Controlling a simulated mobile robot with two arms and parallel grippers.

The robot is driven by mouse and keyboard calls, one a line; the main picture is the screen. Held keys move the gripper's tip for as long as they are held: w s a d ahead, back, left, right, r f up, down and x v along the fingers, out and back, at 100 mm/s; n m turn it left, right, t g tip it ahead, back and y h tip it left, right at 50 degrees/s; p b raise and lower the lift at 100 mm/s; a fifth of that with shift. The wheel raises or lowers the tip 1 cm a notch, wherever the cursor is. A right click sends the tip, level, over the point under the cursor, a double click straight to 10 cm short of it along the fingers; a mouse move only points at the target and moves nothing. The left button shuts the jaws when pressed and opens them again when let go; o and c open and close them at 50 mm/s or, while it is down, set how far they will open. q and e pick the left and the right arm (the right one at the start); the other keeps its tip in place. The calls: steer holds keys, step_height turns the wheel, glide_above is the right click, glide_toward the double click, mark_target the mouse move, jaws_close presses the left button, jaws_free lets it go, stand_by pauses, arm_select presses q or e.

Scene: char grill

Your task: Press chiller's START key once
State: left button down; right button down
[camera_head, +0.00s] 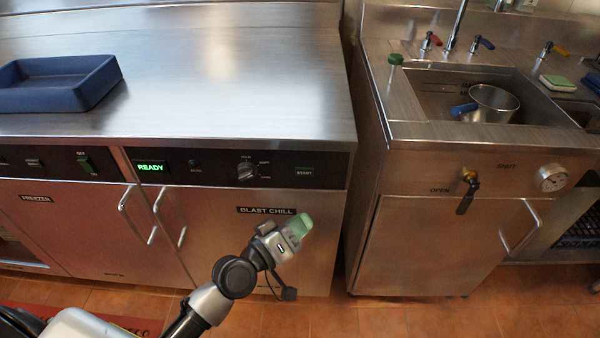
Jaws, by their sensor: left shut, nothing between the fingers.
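The blast chiller's control panel (225,166) is a black strip under the steel counter's front edge. Its display (151,168) reads READY in green. The START key (304,171) is a small dark key with green lettering at the panel's right end. A knob (247,168) sits left of it. My left gripper (299,226) has green fingertips and is shut and empty. In the picture it is below the START key, beside the BLAST CHILL label (266,210), apart from the key. My right gripper is not in view.
A blue tray (60,84) stands on the counter at left. The freezer (36,199) adjoins the chiller on the left. A sink unit (470,135) with a pot (493,103) is at right, past a narrow gap. Chiller door handles (158,199) stick out at left.

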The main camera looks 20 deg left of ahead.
mark_target(304, 172)
arm_select(q)
steer(key=shift+s+d+r, duration=0.1)
steer(key=shift+r, duration=0.55)
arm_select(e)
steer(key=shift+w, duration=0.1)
